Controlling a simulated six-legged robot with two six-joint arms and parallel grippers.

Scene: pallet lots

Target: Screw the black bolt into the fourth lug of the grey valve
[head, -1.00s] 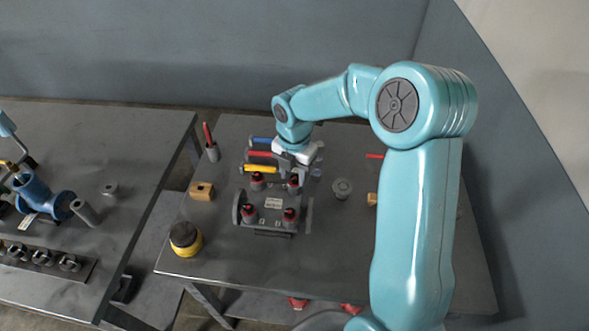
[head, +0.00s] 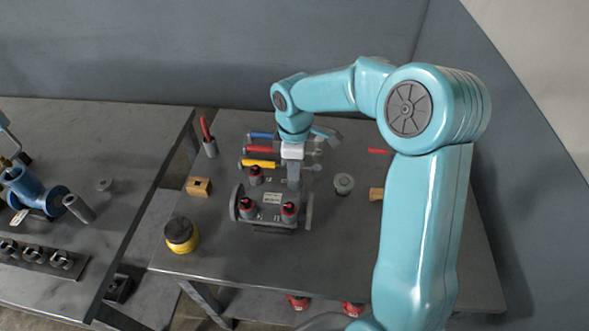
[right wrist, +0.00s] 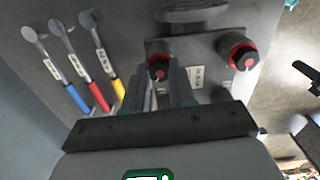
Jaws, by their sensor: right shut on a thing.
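The grey valve (head: 270,220) lies on the table with flanges at its left and right ends and a pale label on top. Black bolts with red collars stand at its back left (head: 255,174), front left (head: 247,206) and front right (head: 289,211) lugs. My right gripper (head: 293,182) points down over the back right lug and hides it in the head view. In the right wrist view a black bolt with a red collar (right wrist: 158,68) sits between the fingertips, which are shut on it. The front right bolt (right wrist: 240,55) shows beside it. My left gripper is out of view.
Blue, red and yellow-handled wrenches (head: 258,164) lie just behind the valve. A black and yellow pot (head: 181,236), a wooden block (head: 199,187), a cup with a red tool (head: 209,145) and a grey round part (head: 343,183) stand around it. The front table is clear.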

